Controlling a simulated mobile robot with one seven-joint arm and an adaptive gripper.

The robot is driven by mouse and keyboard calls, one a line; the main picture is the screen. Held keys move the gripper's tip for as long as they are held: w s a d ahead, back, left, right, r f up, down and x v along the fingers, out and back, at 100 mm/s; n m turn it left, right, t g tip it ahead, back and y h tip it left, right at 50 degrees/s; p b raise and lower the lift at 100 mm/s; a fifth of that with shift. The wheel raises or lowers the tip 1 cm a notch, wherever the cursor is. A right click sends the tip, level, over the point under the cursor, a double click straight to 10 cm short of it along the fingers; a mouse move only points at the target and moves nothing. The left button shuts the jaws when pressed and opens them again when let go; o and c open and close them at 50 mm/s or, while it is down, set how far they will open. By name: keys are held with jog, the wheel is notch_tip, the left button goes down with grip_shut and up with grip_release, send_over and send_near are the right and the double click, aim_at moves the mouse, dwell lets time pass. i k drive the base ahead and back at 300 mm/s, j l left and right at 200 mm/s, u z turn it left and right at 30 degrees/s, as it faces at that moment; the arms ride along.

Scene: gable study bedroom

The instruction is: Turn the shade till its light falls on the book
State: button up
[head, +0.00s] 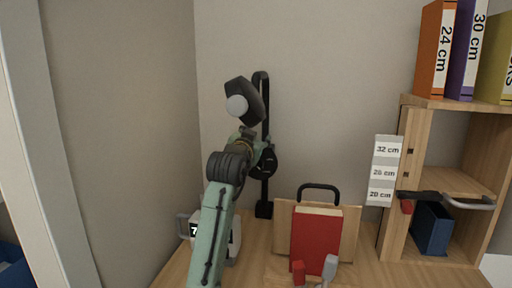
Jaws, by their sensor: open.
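The lamp's dark shade (246,92) is at the upper middle of the head view, at the upper part of a black post (265,190). Its pale round bulb (236,106) faces toward me and left. The red book (315,240) stands upright on a wooden stand (348,232), below and to the right of the shade. My gripper (262,146) is at the end of my green arm, just below the shade and in front of the post. It is open; its fingers are mostly hidden by my wrist. I cannot tell whether it touches the lamp.
A white box marked 7 (234,240) is partly hidden behind my arm. A wooden shelf unit (455,180) at right holds binders (436,48) on top and a blue box (432,228) inside. Size labels (384,171) hang at its left. A red block (298,271) is before the book.

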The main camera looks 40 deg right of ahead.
aim_at(244, 101)
jog(key=k, duration=1)
